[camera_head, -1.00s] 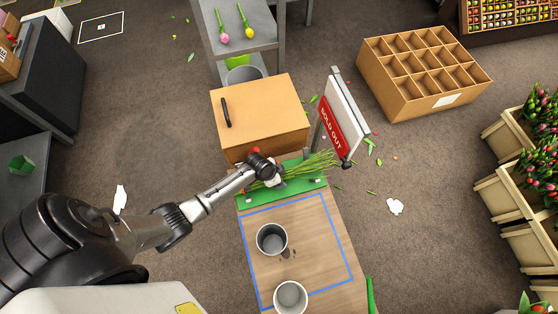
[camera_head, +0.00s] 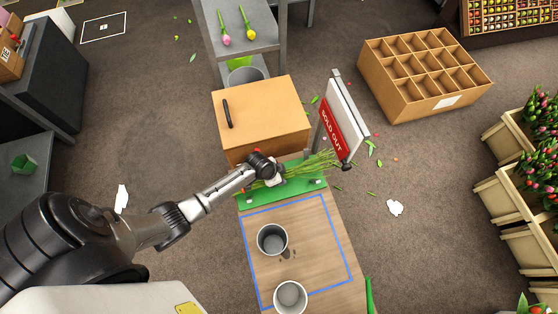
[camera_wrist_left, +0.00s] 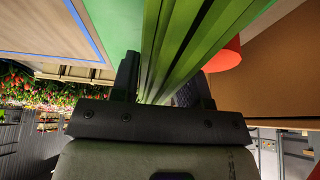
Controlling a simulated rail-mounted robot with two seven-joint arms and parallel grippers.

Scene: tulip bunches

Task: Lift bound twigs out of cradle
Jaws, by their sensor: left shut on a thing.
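The bound twigs (camera_head: 312,164) are a green bundle at the far end of the wooden table, reaching right toward the sign. My left gripper (camera_head: 273,176) is shut on the bundle near its left end. In the left wrist view the green stems (camera_wrist_left: 185,40) run between the two fingers (camera_wrist_left: 160,90). The green cradle (camera_head: 262,203) lies under the bundle; I cannot tell whether the bundle touches it. A red-orange round part (camera_wrist_left: 225,55) shows beside the stems. My right gripper is not in view.
A sold-out sign (camera_head: 338,125) stands close to the bundle's right end. A sectioned carton (camera_head: 425,75) is at the back right.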

